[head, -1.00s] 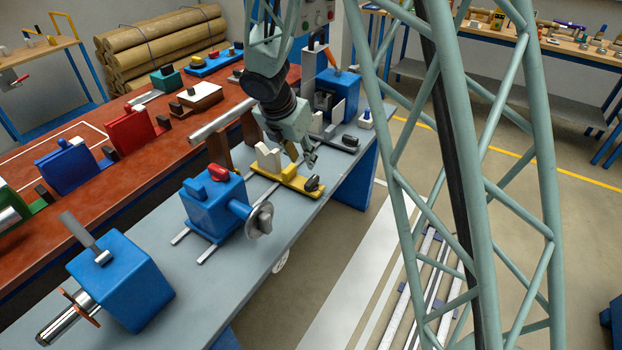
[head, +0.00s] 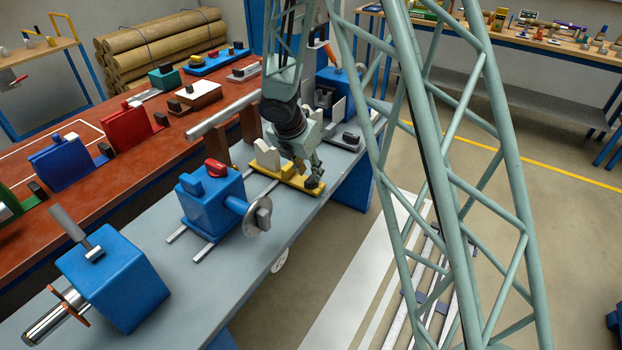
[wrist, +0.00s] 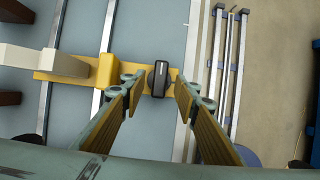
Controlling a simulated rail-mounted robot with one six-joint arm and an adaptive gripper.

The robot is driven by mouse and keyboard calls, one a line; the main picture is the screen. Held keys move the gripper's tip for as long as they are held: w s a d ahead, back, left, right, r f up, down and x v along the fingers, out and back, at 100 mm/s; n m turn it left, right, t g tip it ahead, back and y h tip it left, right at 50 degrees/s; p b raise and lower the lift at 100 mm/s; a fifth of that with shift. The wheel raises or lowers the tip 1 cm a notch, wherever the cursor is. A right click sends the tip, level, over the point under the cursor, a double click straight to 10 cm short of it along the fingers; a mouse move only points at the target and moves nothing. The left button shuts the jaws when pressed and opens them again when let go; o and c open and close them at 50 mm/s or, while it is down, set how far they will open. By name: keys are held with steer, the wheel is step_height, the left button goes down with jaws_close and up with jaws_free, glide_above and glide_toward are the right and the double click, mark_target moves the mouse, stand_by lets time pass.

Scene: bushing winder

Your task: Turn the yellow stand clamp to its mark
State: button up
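The yellow stand (wrist: 107,70) lies across two pale rails on the grey bench; it also shows in the head view (head: 292,178). Its clamp is a black oblong handle (wrist: 160,79) with a pale line on top, at the stand's right end in the wrist view. The handle's long side runs across the yellow plate. My gripper (wrist: 157,86) is open, with one finger on each side of the handle and gaps visible. In the head view my gripper (head: 314,178) is low over that end and partly hides the clamp. I cannot make out a target mark.
A cream block (wrist: 45,60) stands on the stand's other end. A blue unit with a disc (head: 212,205) is on the bench nearer the camera, and a blue machine (head: 331,92) is behind. A grey tube (head: 224,116) lies close left of my arm. Floor lies past the bench edge.

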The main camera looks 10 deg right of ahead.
mark_target(312, 180)
steer(key=shift+b+x, duration=0.4)
steer(key=shift+x, duration=0.95)
steer(key=shift+c, duration=0.7)
steer(key=c, duration=0.7)
